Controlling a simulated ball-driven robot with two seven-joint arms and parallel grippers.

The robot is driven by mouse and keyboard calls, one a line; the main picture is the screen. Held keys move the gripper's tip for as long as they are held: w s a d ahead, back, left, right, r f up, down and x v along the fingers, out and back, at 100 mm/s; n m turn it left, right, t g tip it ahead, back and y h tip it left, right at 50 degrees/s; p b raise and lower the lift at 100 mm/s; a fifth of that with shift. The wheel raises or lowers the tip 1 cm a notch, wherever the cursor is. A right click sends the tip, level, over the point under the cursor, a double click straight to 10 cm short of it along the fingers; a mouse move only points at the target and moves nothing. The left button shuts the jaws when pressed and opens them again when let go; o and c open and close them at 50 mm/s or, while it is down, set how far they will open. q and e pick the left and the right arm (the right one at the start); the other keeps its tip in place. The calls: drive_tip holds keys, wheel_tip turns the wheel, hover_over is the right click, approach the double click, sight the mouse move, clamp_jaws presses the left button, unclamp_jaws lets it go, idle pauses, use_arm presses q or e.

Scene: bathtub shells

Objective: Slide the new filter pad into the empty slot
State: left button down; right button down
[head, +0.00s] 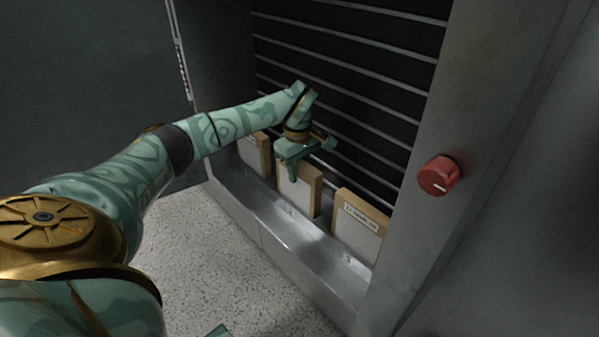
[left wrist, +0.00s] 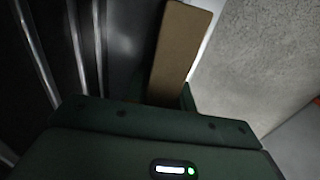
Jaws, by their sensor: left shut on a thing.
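My left gripper (head: 296,168) is shut on the middle filter pad (head: 299,193), a pale panel with a tan frame. The pad stands upright in the trough, in line with the pads on either side; I cannot tell whether it is fully seated. In the left wrist view the pad's tan edge (left wrist: 181,42) sticks out beyond the jaws; the fingertips are mostly hidden. A left pad (head: 254,153) is partly covered by my arm. A right pad (head: 358,223) carries a printed label.
The metal trough (head: 285,232) runs along the front below the pads. Dark horizontal slats (head: 345,60) rise behind them. A red knob (head: 439,176) sticks out of the metal post at right. The speckled floor (head: 215,265) in front is clear.

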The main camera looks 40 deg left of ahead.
use_arm(q)
drive_tip(key=c, duration=1.2)
unclamp_jaws()
drive_tip(key=shift+o, duration=0.2)
wheel_tip(320, 180, up, 12)
drive_tip(key=p, duration=0.3)
drive_tip(key=shift+r+p, duration=0.1)
drive_tip(key=shift+p, duration=0.2)
